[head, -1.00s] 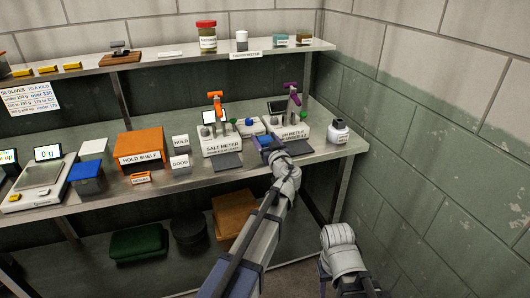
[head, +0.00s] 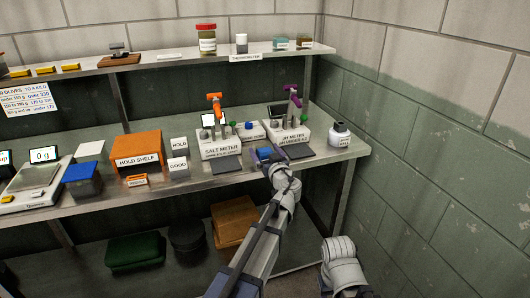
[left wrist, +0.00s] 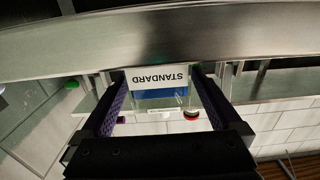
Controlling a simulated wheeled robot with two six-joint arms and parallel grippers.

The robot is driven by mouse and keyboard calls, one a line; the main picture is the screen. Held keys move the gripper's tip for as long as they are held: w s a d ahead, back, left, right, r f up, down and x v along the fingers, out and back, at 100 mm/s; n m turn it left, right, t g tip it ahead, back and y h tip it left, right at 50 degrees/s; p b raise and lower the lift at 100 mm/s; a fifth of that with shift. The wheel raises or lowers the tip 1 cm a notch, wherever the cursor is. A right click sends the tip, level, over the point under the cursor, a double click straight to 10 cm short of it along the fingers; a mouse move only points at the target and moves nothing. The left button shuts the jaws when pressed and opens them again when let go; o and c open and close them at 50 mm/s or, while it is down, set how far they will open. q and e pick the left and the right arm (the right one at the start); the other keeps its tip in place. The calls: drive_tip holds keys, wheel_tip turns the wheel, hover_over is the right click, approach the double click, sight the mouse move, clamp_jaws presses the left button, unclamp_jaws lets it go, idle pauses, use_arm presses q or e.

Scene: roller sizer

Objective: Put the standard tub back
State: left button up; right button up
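The standard tub (left wrist: 158,77) shows in the left wrist view with its white STANDARD label upside down and a blue lid. It fills the gap between the fingers of my left gripper (left wrist: 158,90), which look shut on its sides. In the head view my left gripper (head: 264,156) is at the front of the bench, before the two meters, with the blue lid between its fingers. I cannot tell whether the tub touches the bench. My right gripper is out of view; only part of that arm shows.
The salt meter (head: 220,147) and pH meter (head: 293,136) stand behind the gripper, with dark pads in front. A white bottle (head: 339,135) is at right. The hold shelf (head: 137,148) and another blue-lidded tub (head: 83,182) are left. An upper shelf (head: 280,50) overhangs the back.

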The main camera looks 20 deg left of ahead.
use_arm(q)
drive_tip(key=shift+r, duration=0.1)
drive_tip(key=shift+s+r, duration=0.1)
drive_tip(key=v, duration=1.2)
drive_tip(key=s+f+m+g+h, duration=0.25)
drive_tip(key=s+f+g, duration=0.55)
drive_tip(key=s+f, duration=0.45)
drive_tip(key=s+d+f+m+g+h, duration=0.6)
drive_tip(key=s+d+f+m+g, duration=0.1)
drive_tip(key=s, duration=0.6)
drive_tip(key=d+f+m, duration=0.1)
drive_tip(key=d+f, duration=0.1)
drive_tip(key=d, duration=0.1)
drive_tip(key=shift+s+f, duration=0.25)
drive_tip(key=shift+s, duration=0.1)
